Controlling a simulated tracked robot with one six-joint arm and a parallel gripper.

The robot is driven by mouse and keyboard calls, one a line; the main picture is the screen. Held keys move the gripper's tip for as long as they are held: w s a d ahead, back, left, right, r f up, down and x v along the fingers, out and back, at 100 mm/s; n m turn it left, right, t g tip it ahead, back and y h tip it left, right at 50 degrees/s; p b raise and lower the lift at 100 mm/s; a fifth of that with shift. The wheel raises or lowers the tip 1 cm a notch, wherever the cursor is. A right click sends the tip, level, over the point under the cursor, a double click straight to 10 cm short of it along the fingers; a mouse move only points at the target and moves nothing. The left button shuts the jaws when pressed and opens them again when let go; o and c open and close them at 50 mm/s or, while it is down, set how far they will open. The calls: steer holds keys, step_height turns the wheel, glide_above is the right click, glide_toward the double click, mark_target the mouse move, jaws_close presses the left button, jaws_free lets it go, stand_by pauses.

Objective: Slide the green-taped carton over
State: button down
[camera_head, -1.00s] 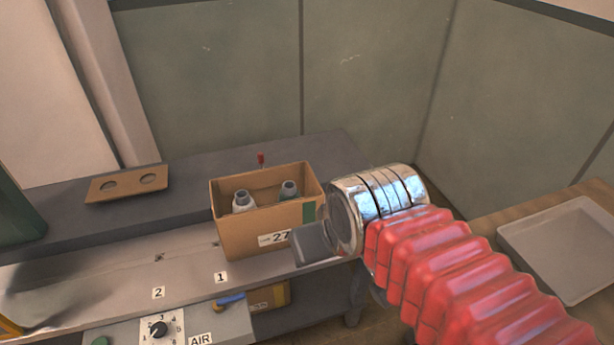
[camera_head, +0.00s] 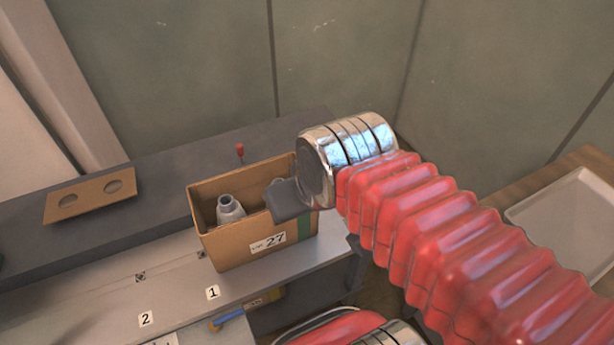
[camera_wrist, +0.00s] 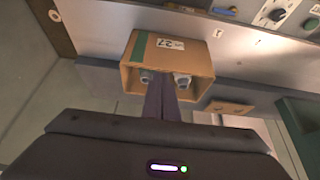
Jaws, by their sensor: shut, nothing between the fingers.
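The open-topped brown carton (camera_head: 228,247) stands upright on the grey bench, with a "27" label and a strip of green tape (camera_head: 305,222) at its right front corner. One grey bottle (camera_head: 230,210) shows inside, and a second is mostly hidden behind my gripper. My gripper (camera_head: 287,200) is shut and empty, in front of the carton's right upper part in the head view. In the wrist view the dark fingers (camera_wrist: 161,98) point toward the carton (camera_wrist: 155,53), their tips near its open top between the two bottles. I cannot tell whether they touch it.
A brown plate with two holes (camera_head: 91,195) lies on the raised rear ledge (camera_head: 150,205). A red-tipped pin (camera_head: 240,150) stands behind the carton. The bench left of the carton, near labels 1 (camera_head: 213,292) and 2 (camera_head: 146,319), is clear. A pale tray (camera_head: 570,215) is at right.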

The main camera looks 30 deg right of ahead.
stand_by(0.3)
steer(key=w+d+f+m+g, duration=0.1)
steer(key=w+d+m+g, duration=0.1)
steer(key=w+d+m, duration=0.3)
steer(key=w+d+f+m+g, duration=0.1)
steer(key=w+d+m, duration=0.2)
steer(key=w+m, duration=0.35)
steer(key=w+d+f+m+g, duration=0.2)
steer(key=w+d+f+m, duration=0.4)
steer(key=w+d+f, duration=0.3)
steer(key=shift+w+d+f+m+g, duration=0.2)
steer(key=shift+w+d+m+g, duration=0.1)
steer(key=shift+w+m, duration=0.1)
steer(key=shift+f, duration=0.1)
steer(key=a+f, duration=0.4)
steer(key=f, duration=0.5)
steer(key=shift+f, duration=0.4)
